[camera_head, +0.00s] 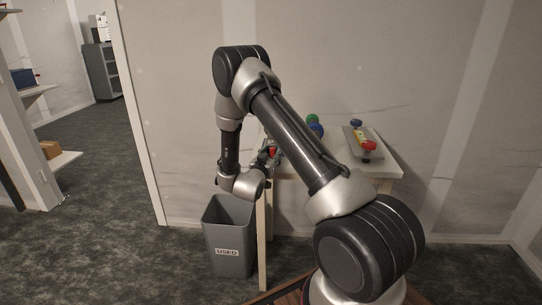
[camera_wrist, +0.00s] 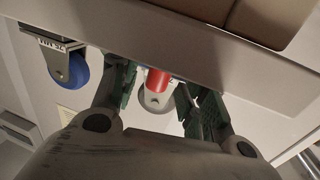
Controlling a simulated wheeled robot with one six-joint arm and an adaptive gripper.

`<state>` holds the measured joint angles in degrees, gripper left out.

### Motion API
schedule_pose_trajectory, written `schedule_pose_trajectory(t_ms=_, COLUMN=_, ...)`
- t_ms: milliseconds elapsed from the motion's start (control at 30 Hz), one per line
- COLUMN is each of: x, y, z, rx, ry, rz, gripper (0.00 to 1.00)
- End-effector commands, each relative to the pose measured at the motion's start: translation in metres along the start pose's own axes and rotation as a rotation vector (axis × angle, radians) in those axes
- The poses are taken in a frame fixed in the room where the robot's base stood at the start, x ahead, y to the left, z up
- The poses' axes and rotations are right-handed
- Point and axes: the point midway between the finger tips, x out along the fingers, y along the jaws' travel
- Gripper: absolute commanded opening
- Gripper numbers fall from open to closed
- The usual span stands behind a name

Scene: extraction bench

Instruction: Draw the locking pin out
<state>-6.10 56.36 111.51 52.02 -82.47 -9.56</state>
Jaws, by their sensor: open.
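A red cylindrical piece, which looks like the locking pin (camera_wrist: 157,80), shows in the wrist view in front of a pale grey round part (camera_wrist: 156,101). My gripper (camera_wrist: 154,88) is open, with one green-padded finger on each side of the red piece. I cannot tell whether either pad touches it. In the head view my gripper (camera_head: 264,161) is at the left end of the table, by a small red spot. My arm hides much of that area.
A blue round part (camera_wrist: 65,68) with a label hangs at the left in the wrist view. In the head view, a grey bin (camera_head: 230,252) marked USED stands by the white table (camera_head: 388,164).

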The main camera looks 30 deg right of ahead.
Motion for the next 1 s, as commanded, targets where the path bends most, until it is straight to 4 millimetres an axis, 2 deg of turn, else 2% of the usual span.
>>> schedule_pose_trajectory(t_ms=100, x=0.0, y=0.0, z=0.0, rx=0.0, ry=0.0, rz=0.0, gripper=0.42)
schedule_pose_trajectory(t_ms=333, x=0.0, y=0.0, z=0.0, rx=0.0, ry=0.0, rz=0.0, gripper=0.01)
schedule_pose_trajectory(t_ms=567, x=-0.003, y=0.0, z=0.0, rx=0.0, ry=0.0, rz=0.0, gripper=0.0)
schedule_pose_trajectory(t_ms=800, x=-0.035, y=0.007, z=0.001, rx=0.0, ry=-0.002, rz=-0.001, gripper=0.0)
schedule_pose_trajectory(t_ms=1000, x=-0.039, y=0.009, z=0.001, rx=-0.001, ry=-0.002, rz=0.002, gripper=0.0)
